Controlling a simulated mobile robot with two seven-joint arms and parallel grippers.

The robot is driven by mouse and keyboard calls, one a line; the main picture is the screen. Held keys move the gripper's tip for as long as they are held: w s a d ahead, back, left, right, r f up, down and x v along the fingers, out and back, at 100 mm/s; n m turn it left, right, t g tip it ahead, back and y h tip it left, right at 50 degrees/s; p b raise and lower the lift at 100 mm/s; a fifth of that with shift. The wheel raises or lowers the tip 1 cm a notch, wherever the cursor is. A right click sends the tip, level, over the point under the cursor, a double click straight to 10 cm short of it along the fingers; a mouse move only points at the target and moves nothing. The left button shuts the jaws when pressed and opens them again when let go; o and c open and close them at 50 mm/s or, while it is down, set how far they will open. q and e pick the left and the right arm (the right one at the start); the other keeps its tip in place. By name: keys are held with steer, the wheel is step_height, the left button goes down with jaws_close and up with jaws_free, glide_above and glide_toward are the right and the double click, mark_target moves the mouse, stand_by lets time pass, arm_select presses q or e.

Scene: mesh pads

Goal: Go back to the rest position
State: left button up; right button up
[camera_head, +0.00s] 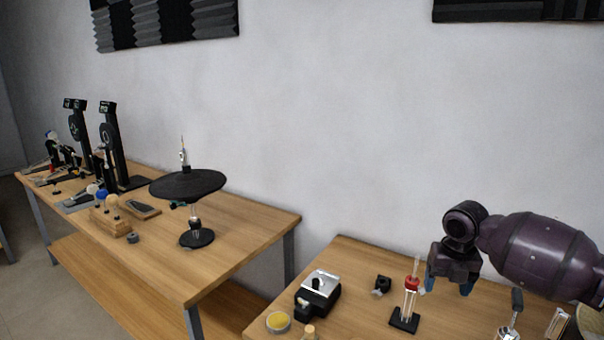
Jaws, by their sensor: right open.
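My right gripper (449,286) shows at the right of the head view, with its dark purple arm coming in from the right edge. It points down over the near table (352,258), and its two blue-tipped fingers are apart with nothing visible between them. A small stand with a red-topped part (411,285) is just left of the fingers; I cannot tell whether they touch. My left gripper is not in view.
The near table also holds a black and silver device (318,293), a small black block (382,285) and a yellow-topped round tin (278,322). A farther table (240,231) at left carries a black disc on a stand (187,185) and drum pedals (112,145).

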steer(key=w+a+r+m+t+y, duration=0.2)
steer(key=w+a+r+m+t, duration=0.3)
steer(key=w+a+m+t, duration=0.45)
steer(key=s+a+f+m+t+y, duration=0.2)
steer(key=s+a+f+m+y, duration=0.25)
steer(key=m, duration=0.55)
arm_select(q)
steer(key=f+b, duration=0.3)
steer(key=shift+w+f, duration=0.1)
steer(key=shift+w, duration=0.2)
arm_select(e)
steer(key=s+d+f+m+h, duration=0.2)
steer(key=s+d+f+m, duration=0.1)
steer(key=s+f, duration=0.6)
steer(key=s+d+f+m+h, duration=0.2)
steer(key=s+f+m, duration=0.3)
steer(key=s+f, duration=0.4)
steer(key=s+d+f+m+h, duration=0.2)
steer(key=s+d+f+m, duration=0.3)
steer(key=s+f, duration=0.4)
steer(key=s, duration=0.7)
steer(key=shift+s+g+h, duration=0.35)
